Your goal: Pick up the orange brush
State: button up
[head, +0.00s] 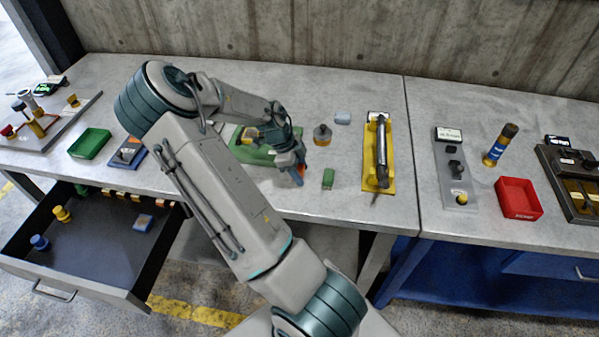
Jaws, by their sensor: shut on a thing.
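My gripper (298,170) is low over the middle of the grey workbench, just right of a green tool or holder (251,147). It is shut on a small orange thing (301,173), which I take as the orange brush; only a sliver of it shows between the fingers. The rest of it is hidden by the gripper, and I cannot tell whether it touches the bench top.
A red bin (518,198) is at right, a green bin (90,143) at left. A drawer (95,237) stands open below.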

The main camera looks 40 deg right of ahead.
aim_at(300, 169)
jog(key=shift+r, duration=0.4)
notch_tip(300, 169, up, 3)
jog(key=shift+f+b, duration=0.1)
jog(key=shift+b, duration=0.4)
jog(key=s+r, duration=0.7)
jog(key=s, duration=0.4)
jog(key=shift+s+a+b, duration=0.3)
jog(key=shift+s+b, duration=0.05)
jog(key=shift+b, duration=0.05)
jog(key=shift+f, duration=0.1)
